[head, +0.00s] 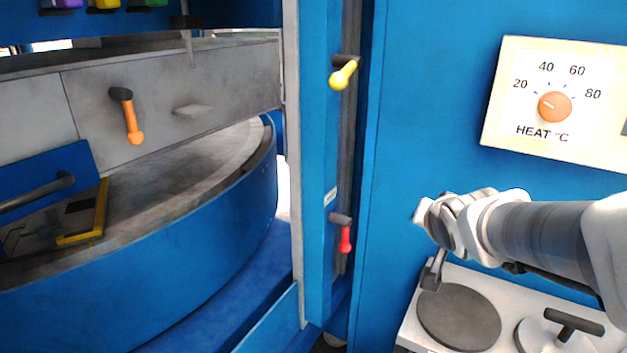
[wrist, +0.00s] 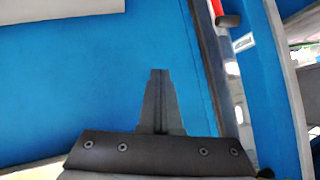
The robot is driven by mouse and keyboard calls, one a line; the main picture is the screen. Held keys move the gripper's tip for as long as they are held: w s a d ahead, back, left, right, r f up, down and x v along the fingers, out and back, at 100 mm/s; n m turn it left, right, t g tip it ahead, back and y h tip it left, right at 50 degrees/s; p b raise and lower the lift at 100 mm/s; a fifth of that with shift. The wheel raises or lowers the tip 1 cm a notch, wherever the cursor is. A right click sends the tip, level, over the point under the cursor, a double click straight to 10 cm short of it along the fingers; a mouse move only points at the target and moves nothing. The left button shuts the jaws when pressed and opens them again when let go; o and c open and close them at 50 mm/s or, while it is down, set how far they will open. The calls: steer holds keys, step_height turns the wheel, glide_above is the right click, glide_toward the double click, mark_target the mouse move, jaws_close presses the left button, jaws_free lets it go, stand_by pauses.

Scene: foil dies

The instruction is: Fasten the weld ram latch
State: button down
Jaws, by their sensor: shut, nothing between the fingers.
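Three lever handles are candidates for the weld ram latch, and I cannot tell which one it is. A red lever (head: 345,238) hangs down from its pivot low on the blue post, with a small label above it. A yellow lever (head: 343,75) sits higher on the post, slanting down to the left. An orange lever (head: 132,122) hangs on the grey panel at left. My gripper (wrist: 159,72) is shut and empty, facing the blue wall. The red lever's dark pivot (wrist: 228,20) shows at the wrist view's top right.
A heat dial panel (head: 555,105) is on the blue wall (head: 430,120). Below my arm is a pale bench with a dark round plate (head: 458,317) and a lidded round piece (head: 565,335). A large blue round housing (head: 180,265) fills the lower left.

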steer(key=w+f+m+t+y+b, duration=0.2)
steer(key=w+f+m+y+b, duration=0.1)
steer(key=f, duration=0.5)
steer(key=w+a+f+m+t+y+b, duration=0.1)
steer(key=w+f+m+t+y+b, duration=0.2)
steer(key=w+f+y+b, duration=0.3)
step_height(320, 180, down, 4)
steer(key=shift+w+r+y, duration=0.25)
steer(key=shift+w+y, duration=0.35)
steer(key=shift+w, duration=0.05)
steer(key=shift+w+a, duration=0.1)
steer(key=shift+a, duration=0.05)
steer(key=w+a+b, duration=0.3)
steer(key=w+a, duration=0.3)
steer(key=a, duration=0.1)
steer(key=shift+s+r+m+p, duration=0.15)
steer(key=shift+m+p, duration=0.25)
steer(key=shift+p, duration=0.25)
